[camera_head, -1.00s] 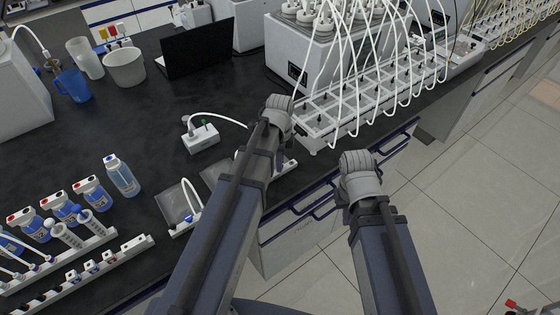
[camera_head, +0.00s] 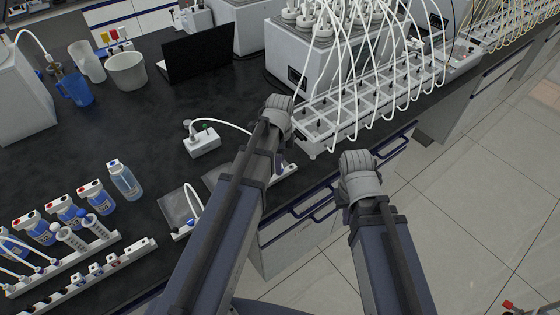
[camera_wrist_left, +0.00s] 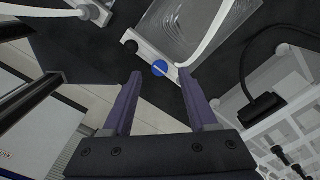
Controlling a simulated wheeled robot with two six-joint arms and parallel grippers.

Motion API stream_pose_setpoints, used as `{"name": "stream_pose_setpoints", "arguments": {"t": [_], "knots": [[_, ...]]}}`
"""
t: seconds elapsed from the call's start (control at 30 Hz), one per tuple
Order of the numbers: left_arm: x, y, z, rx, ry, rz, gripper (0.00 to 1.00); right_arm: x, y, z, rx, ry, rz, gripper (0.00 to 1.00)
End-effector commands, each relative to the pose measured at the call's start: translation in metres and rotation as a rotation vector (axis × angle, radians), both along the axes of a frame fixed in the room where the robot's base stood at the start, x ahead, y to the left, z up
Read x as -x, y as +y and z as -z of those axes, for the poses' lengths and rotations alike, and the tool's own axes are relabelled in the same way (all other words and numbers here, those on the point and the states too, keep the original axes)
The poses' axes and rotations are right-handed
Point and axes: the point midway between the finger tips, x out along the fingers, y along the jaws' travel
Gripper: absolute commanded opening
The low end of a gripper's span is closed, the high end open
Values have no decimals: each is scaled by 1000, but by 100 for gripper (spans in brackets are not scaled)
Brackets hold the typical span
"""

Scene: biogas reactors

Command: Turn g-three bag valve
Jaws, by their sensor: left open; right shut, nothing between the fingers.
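In the left wrist view, a round blue valve knob (camera_wrist_left: 159,68) sits on a white bar at the lower edge of a clear bag (camera_wrist_left: 185,25). A dark knob (camera_wrist_left: 129,46) is on the same bar, to its left. My left gripper (camera_wrist_left: 159,75) is open, its two purple fingers on either side of the blue knob in the picture. I see no contact, and the gap in depth is unclear. In the head view, my left gripper (camera_head: 280,160) is mostly hidden by its arm. My right gripper's fingers are hidden behind its wrist. No bag label is readable.
Another flat bag (camera_head: 175,207) lies left of my left arm. A white device (camera_head: 202,143) stands behind it. A long rack with white tubes (camera_head: 370,100) fills the bench at right. Bottles (camera_head: 125,180) stand at left.

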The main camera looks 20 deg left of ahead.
Motion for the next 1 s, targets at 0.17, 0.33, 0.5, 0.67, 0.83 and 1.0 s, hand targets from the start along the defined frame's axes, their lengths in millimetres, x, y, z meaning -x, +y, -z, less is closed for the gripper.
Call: {"name": "stream_pose_setpoints", "arguments": {"t": [0.17, 0.33, 0.5, 0.67, 0.83, 1.0], "knots": [[0, 0, -31, 0, 0, 0, 59, 0, 0, -31, 0, 0, 0, 0], [0, 0, -50, 0, 0, 0, 59, 0, 0, -51, 0, 0, 0, 0], [0, 0, -56, 0, 0, 0, 59, 0, 0, -56, 0, 0, -1, 0], [0, 0, -55, 0, 0, 0, 59, 0, 0, -55, 0, 0, -1, 0], [0, 0, -55, 0, 0, 0, 59, 0, 0, -55, 0, 0, -1, 0], [1, -1, -55, 0, 0, -2, 59, 0, 0, -55, 0, 0, -1, 0]]}}
